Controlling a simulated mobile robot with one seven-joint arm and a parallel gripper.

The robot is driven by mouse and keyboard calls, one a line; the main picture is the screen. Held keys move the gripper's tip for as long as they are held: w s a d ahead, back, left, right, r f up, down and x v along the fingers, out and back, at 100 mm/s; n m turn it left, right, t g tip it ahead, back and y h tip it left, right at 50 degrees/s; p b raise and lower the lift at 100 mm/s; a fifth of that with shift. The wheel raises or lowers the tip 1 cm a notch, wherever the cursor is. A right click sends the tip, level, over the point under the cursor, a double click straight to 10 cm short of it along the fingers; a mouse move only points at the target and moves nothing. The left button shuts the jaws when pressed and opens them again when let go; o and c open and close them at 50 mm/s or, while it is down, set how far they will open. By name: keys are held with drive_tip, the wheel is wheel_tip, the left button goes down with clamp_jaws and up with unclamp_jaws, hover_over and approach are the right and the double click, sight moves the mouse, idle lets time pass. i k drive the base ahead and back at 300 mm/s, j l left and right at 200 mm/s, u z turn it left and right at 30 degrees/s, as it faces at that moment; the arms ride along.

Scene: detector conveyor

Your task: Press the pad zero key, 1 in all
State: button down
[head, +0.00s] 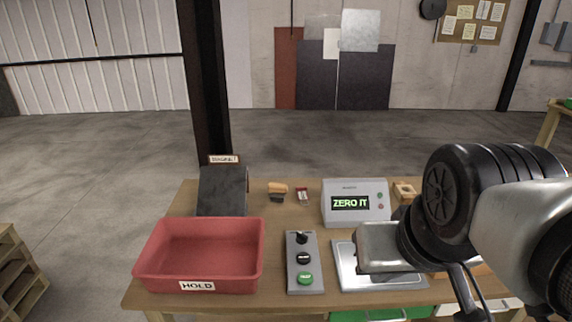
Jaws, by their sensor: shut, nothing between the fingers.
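A grey display box (354,188) stands at the back of the table and shows "ZERO IT" in green on its screen (350,203). It has two small round keys (380,201) at its right side. A grey control strip (291,277) lies in front, with a black knob (301,237), a black button (303,258) and a green button (305,278). The button labels are too small to read, so I cannot tell which key is the pad zero key. My gripper (372,247) is over the silver plate (346,272), right of the strip, shut and empty. Its fingertips are not clearly visible.
A red bin (200,272) marked "HOLD" stands at the left front of the table. A dark sloped stand (222,190) is behind it. Small items (278,190) lie at the back middle. My arm covers the table's right side. Bare wood shows between bin and strip.

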sight(303, 259)
drive_tip(key=i+j, duration=0.15)
drive_tip(key=j, duration=0.25)
drive_tip(key=i+j, duration=0.15)
drive_tip(key=j, duration=0.25)
drive_tip(key=i+j, duration=0.2)
drive_tip(key=j, duration=0.2)
